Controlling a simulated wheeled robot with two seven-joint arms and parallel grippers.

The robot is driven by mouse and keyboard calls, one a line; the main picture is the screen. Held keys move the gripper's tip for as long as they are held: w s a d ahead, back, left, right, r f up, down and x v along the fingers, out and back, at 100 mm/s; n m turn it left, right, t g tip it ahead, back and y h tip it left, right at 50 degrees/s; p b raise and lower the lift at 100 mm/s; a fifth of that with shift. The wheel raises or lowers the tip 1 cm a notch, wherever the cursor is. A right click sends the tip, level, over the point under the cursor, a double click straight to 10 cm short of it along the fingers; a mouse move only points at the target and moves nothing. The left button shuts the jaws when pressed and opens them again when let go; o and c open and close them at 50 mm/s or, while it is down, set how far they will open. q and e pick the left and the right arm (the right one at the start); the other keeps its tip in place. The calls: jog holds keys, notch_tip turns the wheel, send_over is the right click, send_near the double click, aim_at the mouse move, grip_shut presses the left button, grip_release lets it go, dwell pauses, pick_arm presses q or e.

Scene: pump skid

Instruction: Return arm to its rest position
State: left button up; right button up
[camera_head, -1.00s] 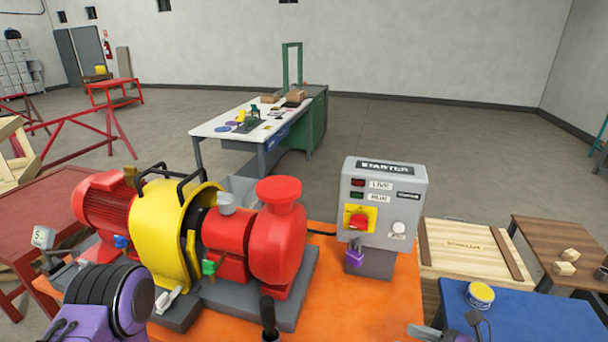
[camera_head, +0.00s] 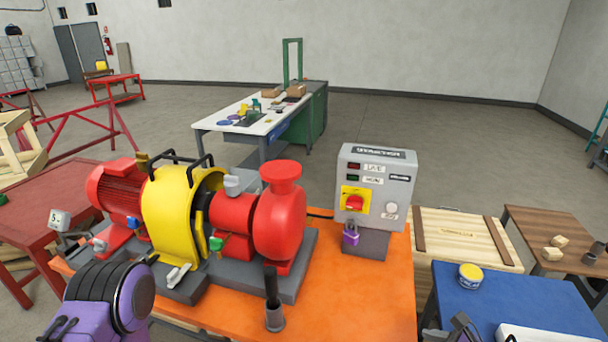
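My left arm shows in the head view as a purple link with a black ringed joint at the lower left, in front of the pump skid. Its gripper is out of the frame. Small dark grey shapes at the bottom edge, by the blue table (camera_head: 520,300), may belong to my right arm; they are cut off, and I cannot tell their state. The pump skid has a red motor (camera_head: 118,193), a yellow guard (camera_head: 165,215) and a red pump (camera_head: 280,222). The starter box (camera_head: 378,185) stands to the right, with a purple padlock (camera_head: 350,235) below its red switch.
The pump and starter stand on an orange table (camera_head: 355,290). A dark upright cylinder (camera_head: 272,290) stands at its front. A yellow tin (camera_head: 470,277) is on the blue table. A wooden crate (camera_head: 460,240) is behind. A red table (camera_head: 60,190) stands at the left.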

jog(key=s+d+f+n+g+h+b, duration=0.1)
jog(key=s+d+f+n+h+b, duration=0.35)
jog(key=f, duration=0.25)
jog(key=s+d+f+n+g+h+b, duration=0.2)
jog(key=s+d+f+n+h+b, duration=0.15)
jog(key=d+f+n+h, duration=0.35)
jog(key=s+a+f+n+g+y+b, duration=0.1)
jog(key=s+a+f+n+b, duration=0.3)
jog(key=s+a+f+n, duration=0.4)
jog(key=s+f+y, duration=0.1)
jog(key=s+f, duration=0.6)
jog(key=shift+g+b, duration=0.3)
jog(key=shift+b, duration=0.1)
jog(key=shift+w, duration=0.1)
jog(key=shift+c, duration=0.3)
